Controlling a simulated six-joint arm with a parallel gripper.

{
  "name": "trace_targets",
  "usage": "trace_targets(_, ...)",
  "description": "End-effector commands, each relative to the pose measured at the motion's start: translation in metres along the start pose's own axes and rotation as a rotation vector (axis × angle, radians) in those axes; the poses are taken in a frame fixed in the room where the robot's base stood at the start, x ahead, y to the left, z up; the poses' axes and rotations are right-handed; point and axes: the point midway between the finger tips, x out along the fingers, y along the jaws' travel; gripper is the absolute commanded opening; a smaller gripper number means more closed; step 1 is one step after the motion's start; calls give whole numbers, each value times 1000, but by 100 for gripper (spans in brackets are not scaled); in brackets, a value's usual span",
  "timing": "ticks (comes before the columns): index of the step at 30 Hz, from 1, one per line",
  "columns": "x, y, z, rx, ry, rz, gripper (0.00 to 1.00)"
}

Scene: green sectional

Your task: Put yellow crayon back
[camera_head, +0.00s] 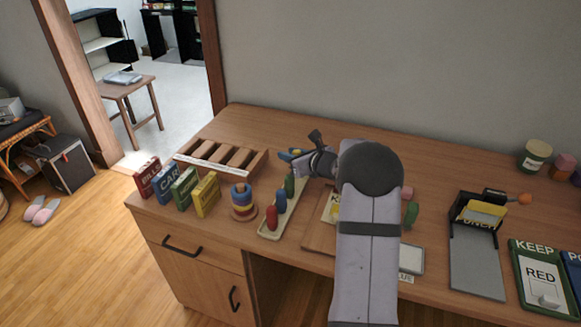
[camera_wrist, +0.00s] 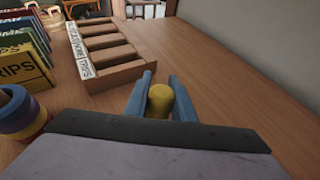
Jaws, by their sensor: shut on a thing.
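My gripper (camera_head: 291,155) is shut on the yellow crayon (camera_wrist: 159,101). The crayon's rounded yellow end shows between the two blue fingers in the wrist view (camera_wrist: 160,88); the rest of it is hidden. In the head view the gripper is above the desk, behind the crayon tray and right of the wooden rack. The cream crayon tray (camera_head: 276,234) lies on the desk, holding a green crayon (camera_head: 290,185), a blue crayon (camera_head: 281,201) and a red crayon (camera_head: 271,217) in a row.
My arm partly covers a wooden board (camera_head: 318,234). A black stand (camera_head: 476,262) is at right. The back of the desk is mostly clear.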

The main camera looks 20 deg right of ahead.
Motion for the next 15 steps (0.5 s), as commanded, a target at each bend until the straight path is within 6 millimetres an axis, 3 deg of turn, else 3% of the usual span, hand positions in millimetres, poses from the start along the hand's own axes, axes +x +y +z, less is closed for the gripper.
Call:
trace_targets(7,2,0,-6,0,-1,0,0)
trace_targets(15,14,0,-34,2,0,0,0)
